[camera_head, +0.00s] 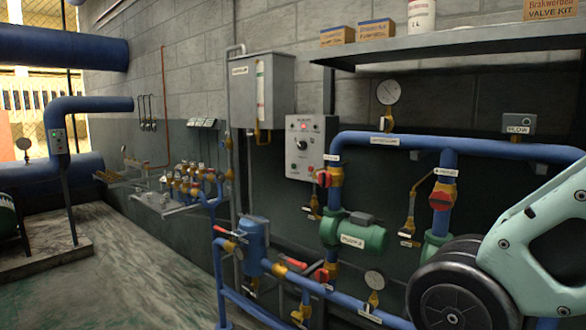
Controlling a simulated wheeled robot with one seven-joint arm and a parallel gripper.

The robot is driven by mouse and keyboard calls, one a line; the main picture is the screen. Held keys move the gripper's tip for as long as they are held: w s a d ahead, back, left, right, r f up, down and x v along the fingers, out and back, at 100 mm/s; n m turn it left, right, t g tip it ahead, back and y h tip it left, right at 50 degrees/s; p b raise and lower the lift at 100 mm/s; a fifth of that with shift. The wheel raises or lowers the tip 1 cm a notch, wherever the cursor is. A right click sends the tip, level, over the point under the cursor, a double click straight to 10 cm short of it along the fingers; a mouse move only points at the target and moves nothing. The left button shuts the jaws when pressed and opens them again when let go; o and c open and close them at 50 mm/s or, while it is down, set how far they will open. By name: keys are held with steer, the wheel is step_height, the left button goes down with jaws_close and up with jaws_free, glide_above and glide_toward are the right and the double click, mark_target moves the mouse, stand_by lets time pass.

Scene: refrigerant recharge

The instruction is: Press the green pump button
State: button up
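A light grey control box (312,146) hangs on the wall near the middle of the view. A green pump (358,234) with a label sits in the blue pipework below the control box. My gripper is not in view; only part of my arm shows at the right.
Blue pipes (480,150) with red-handled valves and gauges stand along the wall. A shelf (450,47) with boxes and a white tub is above. A tall grey cabinet (262,90) is left of the control box. Floor (140,275) is open at the left.

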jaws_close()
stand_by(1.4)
